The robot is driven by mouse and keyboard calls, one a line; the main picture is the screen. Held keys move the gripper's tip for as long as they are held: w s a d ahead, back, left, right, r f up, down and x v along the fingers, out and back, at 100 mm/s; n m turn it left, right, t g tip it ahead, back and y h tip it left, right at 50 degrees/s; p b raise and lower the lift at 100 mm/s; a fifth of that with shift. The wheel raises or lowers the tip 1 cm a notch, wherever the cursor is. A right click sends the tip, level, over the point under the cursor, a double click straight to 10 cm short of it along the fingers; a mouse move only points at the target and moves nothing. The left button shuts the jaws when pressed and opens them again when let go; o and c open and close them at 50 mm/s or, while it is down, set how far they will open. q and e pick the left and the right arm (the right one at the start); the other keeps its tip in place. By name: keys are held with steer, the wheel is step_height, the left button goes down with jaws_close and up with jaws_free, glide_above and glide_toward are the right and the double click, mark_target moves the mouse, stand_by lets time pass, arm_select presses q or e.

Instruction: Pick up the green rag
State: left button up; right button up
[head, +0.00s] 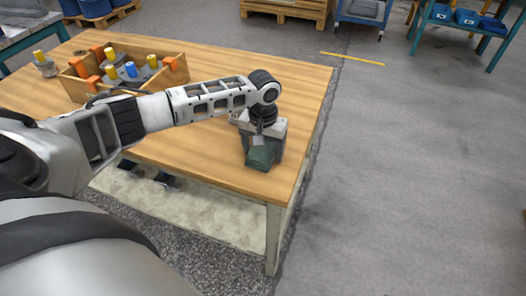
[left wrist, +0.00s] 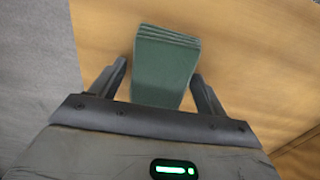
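The green rag (head: 262,155) lies folded on the wooden table near its right front corner. In the left wrist view the rag (left wrist: 164,70) shows as a flat stack of folds between the two fingers. My left gripper (head: 258,140) points down over the rag in the head view. In the left wrist view the left gripper (left wrist: 160,85) is open, with one finger on each side of the rag and a gap visible at the fingertips. Whether the fingers are level with the rag is hard to tell. My right gripper is not in view.
A wooden tray (head: 172,76) with orange, yellow and blue-topped parts stands at the back left of the table (head: 290,84). A yellow-topped part (head: 44,64) stands beside it. The table's right edge is close to the rag; open floor (head: 420,170) lies beyond.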

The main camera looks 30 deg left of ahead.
mark_target(263, 148)
arm_select(q)
steer(key=c, duration=0.7)
steer(key=shift+r, duration=0.45)
step_height(263, 148, up, 2)
steer(key=shift+r, duration=0.25)
steer(key=s+a+r+p, duration=0.1)
steer(key=s+a+r, duration=0.6)
steer(key=s, duration=0.5)
step_height(263, 148, up, 3)
steer(key=shift+a+f, duration=0.15)
